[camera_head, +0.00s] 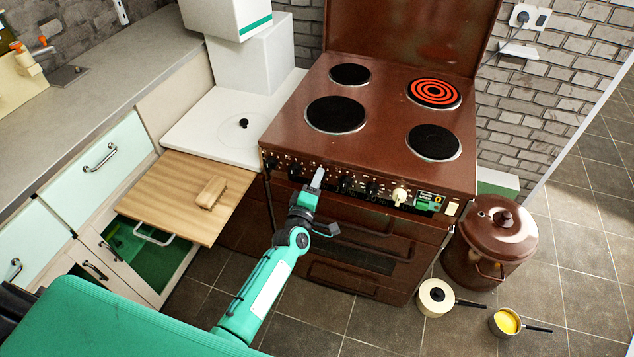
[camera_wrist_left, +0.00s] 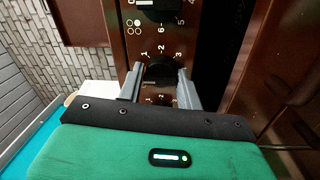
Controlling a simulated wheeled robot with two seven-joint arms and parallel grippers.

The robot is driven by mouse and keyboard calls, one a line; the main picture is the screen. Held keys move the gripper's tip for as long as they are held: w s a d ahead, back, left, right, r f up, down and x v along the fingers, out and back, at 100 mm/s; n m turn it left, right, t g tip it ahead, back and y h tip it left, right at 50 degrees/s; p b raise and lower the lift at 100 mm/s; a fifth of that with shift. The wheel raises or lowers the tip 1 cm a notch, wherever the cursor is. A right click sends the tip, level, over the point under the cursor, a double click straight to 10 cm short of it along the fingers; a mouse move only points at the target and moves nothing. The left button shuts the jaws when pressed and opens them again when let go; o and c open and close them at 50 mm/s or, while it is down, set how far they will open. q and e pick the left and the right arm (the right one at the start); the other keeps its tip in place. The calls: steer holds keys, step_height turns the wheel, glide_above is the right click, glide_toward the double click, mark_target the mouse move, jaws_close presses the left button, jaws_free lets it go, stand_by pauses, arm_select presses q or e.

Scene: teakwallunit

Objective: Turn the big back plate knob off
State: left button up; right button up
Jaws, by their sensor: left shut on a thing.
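The brown stove (camera_head: 390,60) has several round plates on top. The back right plate (camera_head: 434,93) glows red in rings; the back left plate (camera_head: 349,74) and both front plates are dark. A row of knobs runs along the stove's front panel. My left gripper (camera_head: 317,178) is at this panel, left of the middle. In the left wrist view, its two grey fingers (camera_wrist_left: 160,82) are shut on a black knob (camera_wrist_left: 160,68), one on each side. The fingers hide part of the knob, and numbers are printed around it. My right gripper is not in view.
Another black knob (camera_wrist_left: 160,10) is close above the held one in the wrist view. A pulled-out wooden board (camera_head: 180,195) with a small wooden block (camera_head: 212,192) is left of my arm. A brown bin (camera_head: 490,240) and two pans stand on the floor at right.

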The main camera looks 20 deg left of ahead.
arm_select(q)
steer(key=shift+a+f, duration=0.1)
steer(key=shift+f, duration=0.1)
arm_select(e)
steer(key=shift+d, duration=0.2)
arm_select(q)
steer(key=o, duration=0.9)
steer(key=shift+r, duration=0.1)
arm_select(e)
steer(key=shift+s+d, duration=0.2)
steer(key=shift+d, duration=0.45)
arm_select(q)
steer(key=shift+s, duration=0.1)
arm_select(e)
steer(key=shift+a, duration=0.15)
